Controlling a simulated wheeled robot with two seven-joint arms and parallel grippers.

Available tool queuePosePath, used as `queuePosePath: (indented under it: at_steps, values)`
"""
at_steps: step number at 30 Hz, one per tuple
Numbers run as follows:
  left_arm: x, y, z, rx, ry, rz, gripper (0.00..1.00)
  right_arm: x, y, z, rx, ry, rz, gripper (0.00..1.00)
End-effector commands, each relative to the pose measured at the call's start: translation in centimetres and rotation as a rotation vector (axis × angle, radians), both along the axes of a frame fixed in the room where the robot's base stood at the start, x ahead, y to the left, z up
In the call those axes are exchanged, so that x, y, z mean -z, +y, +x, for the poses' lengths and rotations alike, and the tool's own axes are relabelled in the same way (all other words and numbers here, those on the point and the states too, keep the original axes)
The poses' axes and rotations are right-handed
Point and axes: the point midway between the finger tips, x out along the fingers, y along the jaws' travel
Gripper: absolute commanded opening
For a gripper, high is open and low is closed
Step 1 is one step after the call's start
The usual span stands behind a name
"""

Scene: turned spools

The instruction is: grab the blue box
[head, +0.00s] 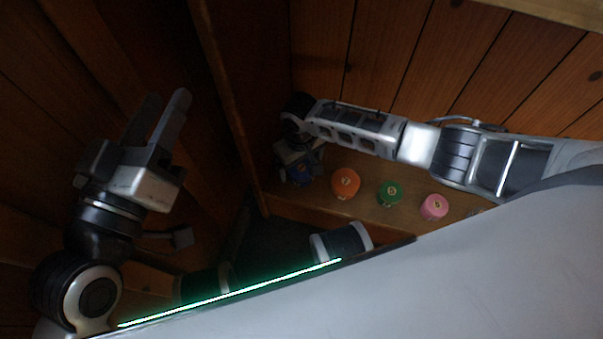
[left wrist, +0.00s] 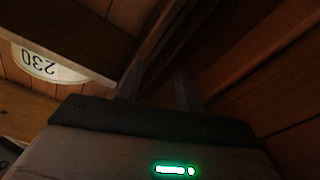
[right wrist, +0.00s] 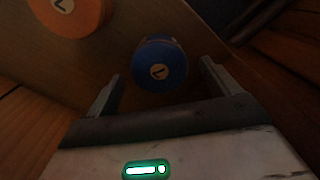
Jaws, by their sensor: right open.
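The blue thing is a round blue spool with a marked disc on top, not box-shaped in the picture. It shows in the right wrist view (right wrist: 160,66) and, partly covered by my gripper, in the head view (head: 301,172). My right gripper (right wrist: 161,72) is open. The blue spool appears between its two fingertips, with a gap on each side; I cannot tell how deep it sits. My left gripper (head: 166,97) is open and empty, raised at the left, far from the spools. Its fingers show dimly in the left wrist view (left wrist: 158,84).
An orange spool (head: 345,183), a green spool (head: 390,193) and a pink spool (head: 434,207) stand in a row right of the blue one on a wooden shelf (head: 365,214). Plank walls enclose the place.

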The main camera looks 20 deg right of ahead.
Motion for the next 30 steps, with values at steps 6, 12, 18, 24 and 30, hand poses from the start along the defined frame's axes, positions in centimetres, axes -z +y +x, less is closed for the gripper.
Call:
queuePosePath:
  at_steps: [6, 12, 18, 24, 30]
  values:
    - [-2.9, 0.4, 1.0, -0.037, -0.286, 0.074, 0.36, 2.7, 0.0, 0.2, 0.001, 0.0, 0.001, 0.88]
    - [-4.0, 0.5, 1.0, -0.046, -0.352, 0.089, 0.36, 2.9, 0.1, 0.2, 0.0, -0.002, 0.002, 0.88]
    - [-4.0, 0.5, 1.0, -0.046, -0.348, 0.088, 0.36, 2.9, 0.1, 0.2, 0.0, -0.001, 0.001, 0.68]
    - [-4.0, 0.5, 1.0, -0.045, -0.347, 0.089, 0.36, 2.9, 0.1, 0.2, 0.0, -0.002, 0.002, 0.39]
    - [-4.0, 0.5, 1.0, -0.045, -0.347, 0.088, 0.36, 2.8, 0.1, 0.2, 0.0, -0.002, 0.002, 0.39]
